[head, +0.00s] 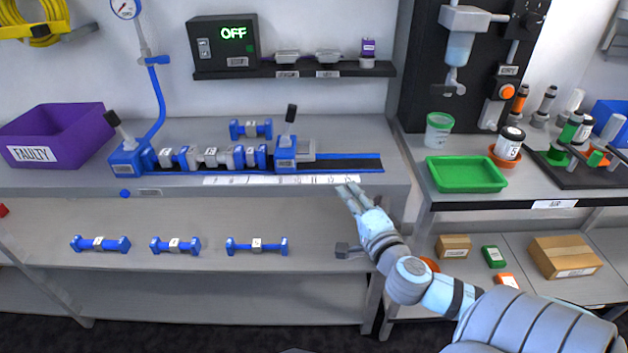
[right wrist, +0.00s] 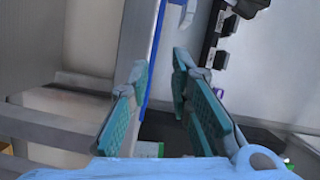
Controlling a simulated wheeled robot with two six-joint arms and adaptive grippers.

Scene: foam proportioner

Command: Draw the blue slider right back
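The blue slider (head: 286,163) sits on a bench-top rail (head: 350,166), with a black-tipped lever (head: 290,115) standing up from it. Its left side meets or nearly meets a row of blue and grey fittings (head: 211,156) that runs to a fixed blue end block (head: 128,158). The dark track to the slider's right is bare. My right gripper (head: 350,190) is in front of the rail's right part, near the bench's front edge, apart from the slider. In the right wrist view its teal-padded fingers (right wrist: 160,85) are spread with nothing between them. My left gripper is out of view.
A purple FAULTY bin (head: 55,135) stands at the left. A display reading OFF (head: 224,47) is above the bench. A blue hose (head: 158,100) rises from the end block. Blue fittings (head: 175,245) lie on the shelf below. A green tray (head: 466,174) is on the right bench.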

